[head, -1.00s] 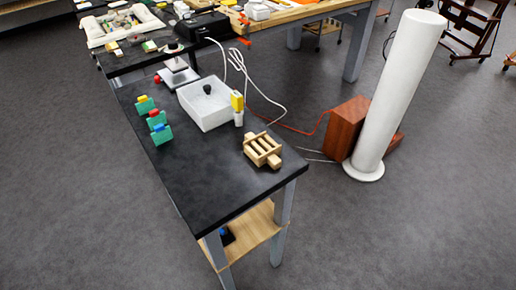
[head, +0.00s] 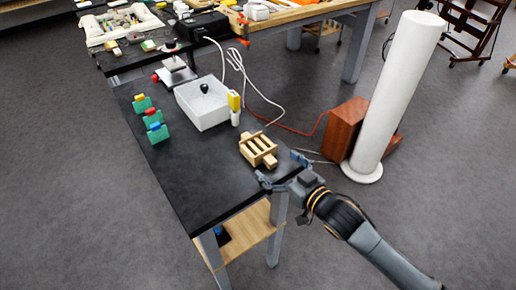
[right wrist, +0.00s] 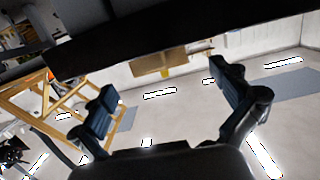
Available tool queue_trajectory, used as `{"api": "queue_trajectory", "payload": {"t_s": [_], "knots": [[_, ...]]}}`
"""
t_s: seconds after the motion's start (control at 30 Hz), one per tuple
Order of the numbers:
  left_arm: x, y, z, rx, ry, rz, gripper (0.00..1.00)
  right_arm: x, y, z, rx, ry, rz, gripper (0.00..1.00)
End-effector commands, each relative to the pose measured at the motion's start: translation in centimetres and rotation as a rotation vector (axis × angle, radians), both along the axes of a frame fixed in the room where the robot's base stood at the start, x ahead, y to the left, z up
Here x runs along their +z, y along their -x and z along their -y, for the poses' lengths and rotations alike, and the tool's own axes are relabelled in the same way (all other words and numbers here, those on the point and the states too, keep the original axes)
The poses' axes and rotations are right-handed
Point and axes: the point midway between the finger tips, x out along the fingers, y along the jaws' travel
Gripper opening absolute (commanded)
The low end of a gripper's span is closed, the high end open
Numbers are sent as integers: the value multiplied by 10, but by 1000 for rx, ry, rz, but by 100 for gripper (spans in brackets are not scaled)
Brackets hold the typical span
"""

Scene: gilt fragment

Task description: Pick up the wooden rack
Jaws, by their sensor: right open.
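The wooden rack (head: 258,148), a small light-wood frame with slats, sits on the near right part of the black table (head: 205,180). My right gripper (head: 281,169) is open and empty at the table's right edge, just beyond the near end of the rack, with its fingers spread toward it. My left gripper is not in view.
A white box (head: 204,108) and a yellow-and-white bottle (head: 234,105) stand behind the rack. Several green blocks (head: 153,118) with coloured tops line the left edge. A white column (head: 395,95) and a reddish-brown box (head: 343,128) stand on the floor at right. The table's near left is clear.

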Motion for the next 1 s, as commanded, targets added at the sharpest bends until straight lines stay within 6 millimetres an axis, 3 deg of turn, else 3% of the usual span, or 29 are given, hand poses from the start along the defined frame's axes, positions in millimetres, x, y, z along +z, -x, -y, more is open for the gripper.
{"api": "queue_trajectory", "payload": {"t_s": [0.1, 0.37, 0.63, 1.0], "knots": [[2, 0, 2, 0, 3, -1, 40, -2, -18, -13, 0, -1, 2, 100], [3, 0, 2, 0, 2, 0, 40, -5, -34, -24, 0, 0, 1, 100], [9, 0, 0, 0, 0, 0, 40, -9, -66, -44, 0, 0, 0, 100], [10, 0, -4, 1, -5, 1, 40, -11, -74, -50, 0, 1, 0, 100]]}}
